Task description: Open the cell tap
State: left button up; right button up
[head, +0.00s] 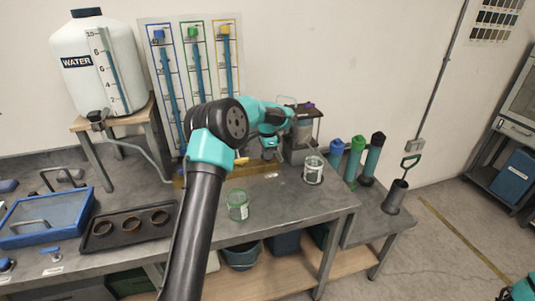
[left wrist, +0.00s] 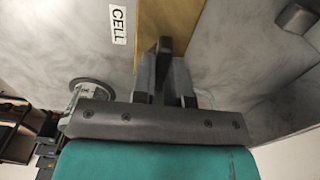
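The label CELL (left wrist: 118,25) shows in the left wrist view on the grey bench top, beside a yellow-brown strip (left wrist: 182,22). A dark upright piece (left wrist: 165,46), which looks like the tap's lever, stands over the strip. My left gripper (left wrist: 164,82) has its two dark fingers on either side of this piece; whether they press on it I cannot tell. In the head view my left gripper (head: 270,152) is low over the back of the bench, and my arm hides much of the strip (head: 262,170) there. The right gripper is not in view.
A glass jar (head: 238,205) stands near the bench's front edge, and a labelled jar (head: 313,170) stands right of the gripper. A boxy device (head: 303,130) is behind. A dark tray (head: 97,240) and a WATER tank (head: 85,85) are left.

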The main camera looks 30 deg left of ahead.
pick_arm(q)
grip_shut()
jog(key=shift+n, duration=3.3)
jog(key=o, duration=0.6)
grip_release()
jog(key=shift+c, duration=0.2)
jog(key=shift+r, duration=0.1)
notch_tip(320, 180, up, 17)
jog(key=shift+r, duration=0.15)
